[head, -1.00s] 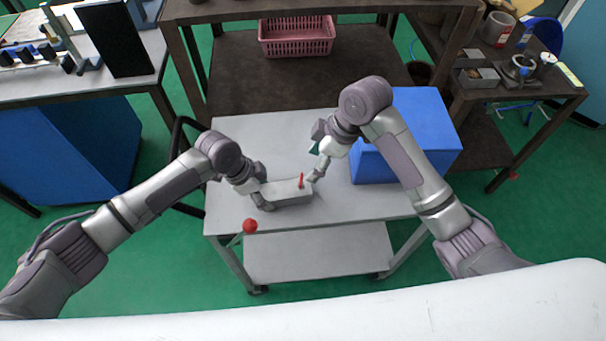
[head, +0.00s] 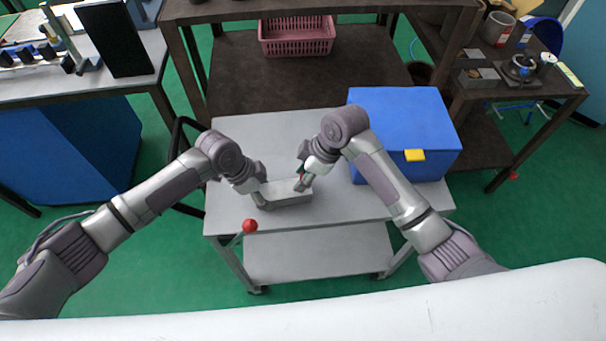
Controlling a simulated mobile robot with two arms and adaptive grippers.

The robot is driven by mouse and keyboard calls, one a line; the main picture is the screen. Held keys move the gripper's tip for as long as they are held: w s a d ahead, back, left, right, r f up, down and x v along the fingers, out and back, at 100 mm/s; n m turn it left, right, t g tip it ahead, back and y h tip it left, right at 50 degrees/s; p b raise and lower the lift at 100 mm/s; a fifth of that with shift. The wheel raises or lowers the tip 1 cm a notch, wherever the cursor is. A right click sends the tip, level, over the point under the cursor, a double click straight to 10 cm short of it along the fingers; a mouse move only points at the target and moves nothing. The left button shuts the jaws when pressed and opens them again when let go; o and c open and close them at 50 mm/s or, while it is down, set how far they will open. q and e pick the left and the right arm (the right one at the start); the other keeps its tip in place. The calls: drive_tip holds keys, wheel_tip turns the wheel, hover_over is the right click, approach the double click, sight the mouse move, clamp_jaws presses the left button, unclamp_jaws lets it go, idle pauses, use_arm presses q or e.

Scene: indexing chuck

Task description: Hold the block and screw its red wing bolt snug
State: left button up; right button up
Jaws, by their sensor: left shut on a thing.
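The grey block (head: 290,196) lies on the light grey cart top, near its middle. My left gripper (head: 262,196) is shut on the block's left end. The red wing bolt (head: 302,176) stands up from the right part of the block's top and is mostly hidden behind my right gripper. My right gripper (head: 301,184) is at the bolt, over the block's right end. Its fingers are too small and overlapped to tell whether they are shut on the bolt.
A blue box (head: 405,115) with a yellow latch stands on the cart's right side, close to my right arm. A red ball (head: 250,226) is at the cart's front left corner. The cart top (head: 275,130) is clear behind the block. A pink basket (head: 296,38) sits on the bench behind.

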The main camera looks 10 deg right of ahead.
drive_tip(key=c, duration=0.5)
drive_tip(key=shift+m, duration=0.3)
drive_tip(key=m+t, duration=0.1)
drive_tip(key=m, duration=0.1)
drive_tip(key=m+h, duration=0.1)
drive_tip(key=m, duration=0.1)
drive_tip(key=shift+s+t, duration=0.1)
drive_tip(key=shift+t, duration=0.3)
drive_tip(key=shift+m+t+h, duration=0.5)
drive_tip(key=shift+m+h, duration=0.2)
drive_tip(key=shift+m, duration=1.8)
drive_tip(key=o, duration=1.2)
drive_tip(key=shift+c, duration=0.2)
drive_tip(key=shift+a, duration=0.1)
